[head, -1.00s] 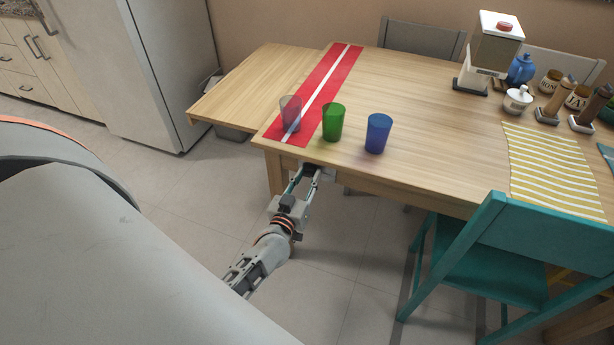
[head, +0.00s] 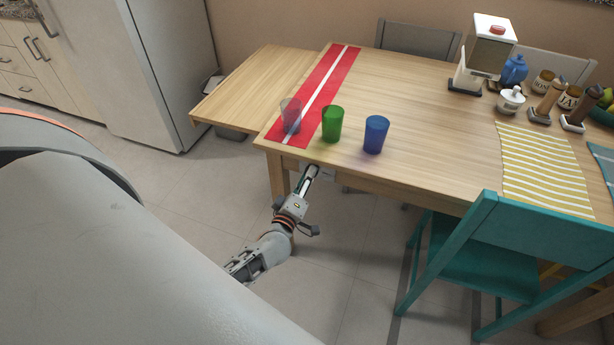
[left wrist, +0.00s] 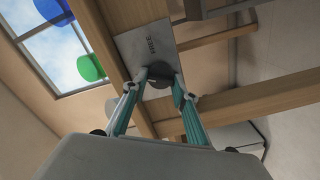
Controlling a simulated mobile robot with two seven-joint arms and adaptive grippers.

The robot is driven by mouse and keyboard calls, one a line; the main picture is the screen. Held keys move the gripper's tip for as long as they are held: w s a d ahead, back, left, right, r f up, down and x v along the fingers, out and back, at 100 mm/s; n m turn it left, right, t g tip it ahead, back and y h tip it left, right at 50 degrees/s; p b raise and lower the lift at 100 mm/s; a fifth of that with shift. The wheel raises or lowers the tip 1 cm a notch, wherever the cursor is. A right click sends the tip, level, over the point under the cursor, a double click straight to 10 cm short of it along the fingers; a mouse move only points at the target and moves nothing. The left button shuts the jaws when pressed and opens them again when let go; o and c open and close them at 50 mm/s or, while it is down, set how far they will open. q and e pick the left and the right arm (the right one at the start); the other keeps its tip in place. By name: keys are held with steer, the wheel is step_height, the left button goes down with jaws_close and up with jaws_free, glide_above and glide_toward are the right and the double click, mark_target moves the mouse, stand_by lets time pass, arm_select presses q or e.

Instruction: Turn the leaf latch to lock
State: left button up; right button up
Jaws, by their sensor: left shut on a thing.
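The leaf latch shows in the left wrist view as a grey metal plate (left wrist: 143,46) under the table edge, with the word FREE on it. Its dark round knob (left wrist: 158,71) sits between the fingertips of my left gripper (left wrist: 161,76), which is shut on it. In the head view my left gripper (head: 311,171) reaches up to the table's front edge below the green cup, and a bit of the plate (head: 328,174) shows beside it. The side leaf (head: 232,92) is raised level with the wooden table (head: 420,115). My right gripper is out of view.
A translucent cup (head: 291,116) stands on the red runner (head: 326,91); a green cup (head: 332,124) and blue cup (head: 375,134) stand near the edge above my gripper. A teal chair (head: 530,235) is at the right. Floor left of the gripper is clear.

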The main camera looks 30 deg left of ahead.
arm_select(q)
steer(key=n, duration=0.5)
steer(key=shift+f+n, duration=0.1)
steer(key=shift+n, duration=0.3)
stand_by(0.4)
steer(key=o, duration=1.1)
steer(key=v, duration=1.2)
